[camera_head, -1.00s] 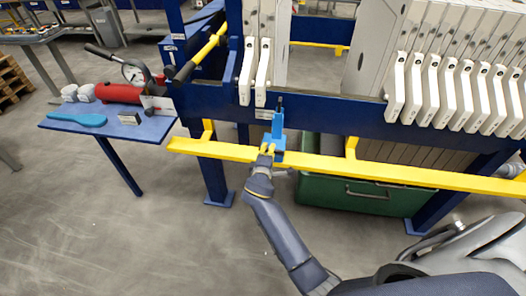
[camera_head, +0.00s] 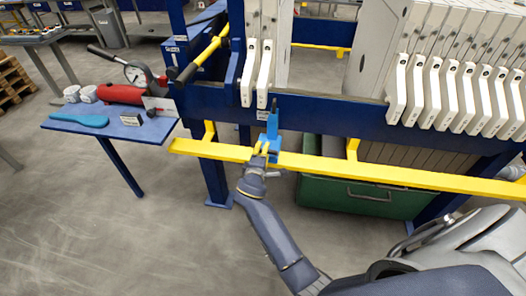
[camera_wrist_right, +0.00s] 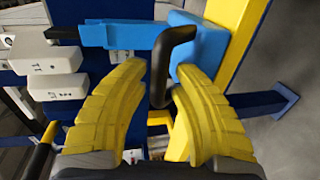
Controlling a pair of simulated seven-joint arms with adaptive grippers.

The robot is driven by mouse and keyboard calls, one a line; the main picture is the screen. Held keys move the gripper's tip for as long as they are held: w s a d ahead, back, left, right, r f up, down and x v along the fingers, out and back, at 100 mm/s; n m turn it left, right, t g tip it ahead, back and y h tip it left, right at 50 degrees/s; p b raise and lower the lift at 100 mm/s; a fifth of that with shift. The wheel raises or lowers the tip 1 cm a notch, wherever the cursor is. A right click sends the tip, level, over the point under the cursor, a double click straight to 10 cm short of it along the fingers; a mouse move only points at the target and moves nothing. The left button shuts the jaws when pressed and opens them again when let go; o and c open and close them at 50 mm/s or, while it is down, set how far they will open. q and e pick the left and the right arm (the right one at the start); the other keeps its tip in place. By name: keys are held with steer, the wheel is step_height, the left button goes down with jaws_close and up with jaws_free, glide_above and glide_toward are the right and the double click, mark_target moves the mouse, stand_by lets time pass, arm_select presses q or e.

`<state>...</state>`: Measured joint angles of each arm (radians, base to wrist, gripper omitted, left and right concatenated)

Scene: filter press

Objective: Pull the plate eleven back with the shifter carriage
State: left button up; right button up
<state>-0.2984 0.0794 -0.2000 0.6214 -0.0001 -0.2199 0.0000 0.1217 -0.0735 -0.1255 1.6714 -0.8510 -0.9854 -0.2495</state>
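The blue shifter carriage (camera_head: 271,140) sits on the yellow rail (camera_head: 390,174), below and just right of two white plate ends (camera_head: 256,72) on the left. My right gripper (camera_head: 261,149) is at the carriage. In the right wrist view, the yellow fingers of my right gripper (camera_wrist_right: 160,82) lie close on both sides of the carriage's black handle (camera_wrist_right: 162,65). The carriage's blue arm (camera_wrist_right: 122,34) reaches left toward two marked white plate ends (camera_wrist_right: 50,74). I cannot tell which plate is number eleven. My left gripper is not in view.
Several white plates (camera_head: 455,90) hang in a row at the right of the blue press frame (camera_head: 335,115). A green bin (camera_head: 360,197) stands below the rail. The rail left of the carriage is clear.

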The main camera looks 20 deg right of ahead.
steer(key=shift+s+a, duration=0.15)
steer(key=shift+s, duration=0.05)
steer(key=v, duration=0.7)
stand_by(0.4)
